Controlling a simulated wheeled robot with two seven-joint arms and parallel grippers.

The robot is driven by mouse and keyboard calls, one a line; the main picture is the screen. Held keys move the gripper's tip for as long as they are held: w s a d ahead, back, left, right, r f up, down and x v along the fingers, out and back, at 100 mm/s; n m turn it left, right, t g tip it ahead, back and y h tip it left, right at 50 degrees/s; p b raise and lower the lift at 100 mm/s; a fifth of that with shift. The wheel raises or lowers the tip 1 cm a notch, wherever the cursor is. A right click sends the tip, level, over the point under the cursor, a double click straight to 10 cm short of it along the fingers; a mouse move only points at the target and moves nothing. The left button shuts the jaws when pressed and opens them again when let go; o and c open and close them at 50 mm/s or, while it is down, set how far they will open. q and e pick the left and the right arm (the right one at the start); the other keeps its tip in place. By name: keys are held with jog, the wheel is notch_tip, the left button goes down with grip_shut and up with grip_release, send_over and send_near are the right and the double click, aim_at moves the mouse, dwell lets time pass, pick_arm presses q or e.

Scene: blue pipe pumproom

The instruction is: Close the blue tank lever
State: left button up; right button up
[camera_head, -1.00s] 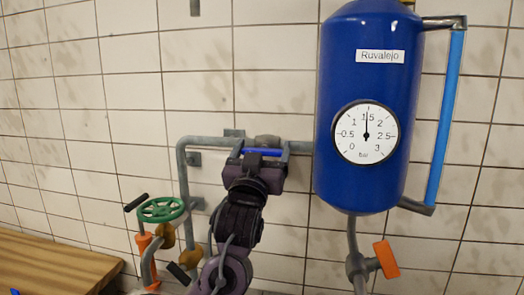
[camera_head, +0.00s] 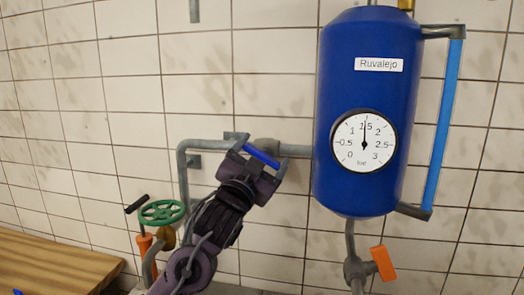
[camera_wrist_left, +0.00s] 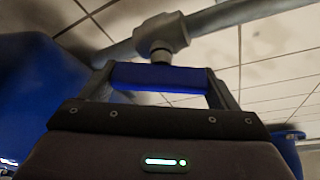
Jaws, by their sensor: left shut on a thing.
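The blue tank (camera_head: 367,200) hangs on the tiled wall at the right, with a round gauge (camera_head: 364,142) on its front. A blue lever (camera_head: 262,156) sits on the grey pipe (camera_head: 293,150) left of the tank. My left gripper (camera_head: 263,160) is at this lever, with a finger at each end of it. In the left wrist view the lever (camera_wrist_left: 160,76) lies between the two fingers, below the valve body (camera_wrist_left: 161,38) on the pipe. The lever looks tilted in the head view, its right end lower. My right gripper is not in view.
A green handwheel (camera_head: 162,212) and an orange valve part (camera_head: 144,243) stand at the lower left, close to my left arm. An orange lever (camera_head: 383,263) is on the pipe below the tank. A wooden surface (camera_head: 60,262) fills the lower left corner.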

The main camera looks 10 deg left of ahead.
pick_arm(q)
jog(key=m+g+h+p, duration=0.1)
jog(key=m, duration=0.3)
jog(key=shift+h, duration=0.3)
jog(key=m+p, duration=0.1)
jog(key=m, duration=0.1)
jog(key=m+g+h+p, duration=0.1)
jog(key=m, duration=0.1)
jog(key=shift+g, duration=0.3)
jog(key=m+g+p, duration=0.1)
jog(key=m, duration=0.2)
jog(key=shift+d+f, duration=0.1)
jog(key=shift+f+m+g+p, duration=0.15)
jog(key=shift+m+g+p, duration=0.35)
jog(key=shift+m, duration=0.6)
